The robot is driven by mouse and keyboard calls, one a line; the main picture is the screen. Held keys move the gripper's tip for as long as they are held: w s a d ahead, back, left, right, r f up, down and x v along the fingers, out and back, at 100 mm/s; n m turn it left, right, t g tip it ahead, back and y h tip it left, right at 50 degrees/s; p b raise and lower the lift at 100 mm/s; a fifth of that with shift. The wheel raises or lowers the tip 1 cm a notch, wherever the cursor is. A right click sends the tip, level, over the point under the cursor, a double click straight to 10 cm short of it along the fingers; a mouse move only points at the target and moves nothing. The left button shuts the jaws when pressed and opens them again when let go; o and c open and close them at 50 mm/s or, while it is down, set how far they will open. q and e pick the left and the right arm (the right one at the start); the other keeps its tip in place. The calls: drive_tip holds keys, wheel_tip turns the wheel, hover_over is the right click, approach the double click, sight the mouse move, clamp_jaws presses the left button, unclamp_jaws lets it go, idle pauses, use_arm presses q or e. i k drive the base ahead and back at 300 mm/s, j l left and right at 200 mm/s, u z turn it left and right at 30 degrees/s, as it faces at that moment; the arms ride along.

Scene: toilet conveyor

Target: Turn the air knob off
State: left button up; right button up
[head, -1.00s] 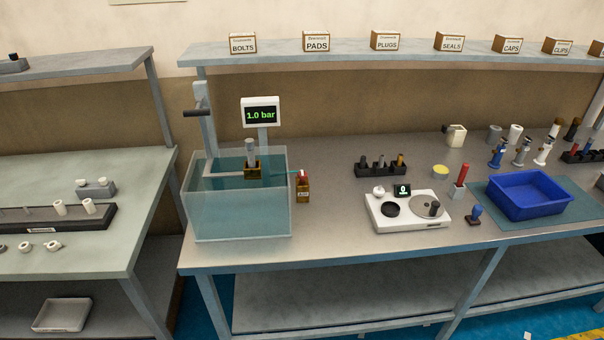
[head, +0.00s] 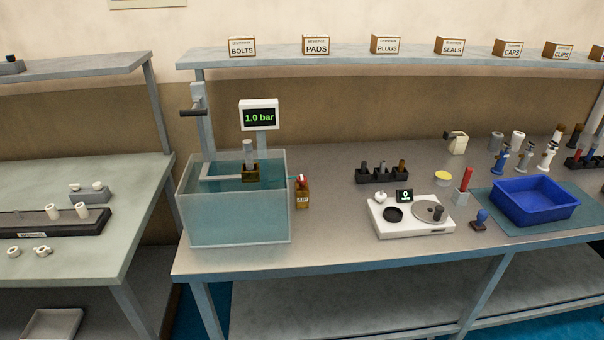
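The air knob is a small red part on top of the brown box marked AIR (head: 302,196), just right of the water tank (head: 232,222). The red knob (head: 302,180) is small, and its exact angle is hard to tell. A thin line joins it to the tank side. The display (head: 259,117) above the tank reads 1.0 bar in green. A grey cylinder part (head: 248,152) stands in a brass-coloured holder in the tank. Neither of my grippers shows in the head view.
Right of the AIR box are a black rack (head: 382,174), a white scale (head: 411,216) reading 0, and a blue bin (head: 534,200). A black-handled lever (head: 193,113) rises behind the tank. Bare bench lies in front of the AIR box.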

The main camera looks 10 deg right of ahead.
sight(301, 179)
drive_tip(key=i+l, duration=0.1)
drive_tip(key=l, duration=0.5)
drive_tip(key=i+l, duration=0.1)
drive_tip(key=l, duration=0.5)
drive_tip(key=i+l, duration=0.1)
drive_tip(key=l, duration=1.05)
drive_tip(key=i+l+u, duration=0.1)
drive_tip(key=l, duration=0.5)
drive_tip(key=i, duration=0.05)
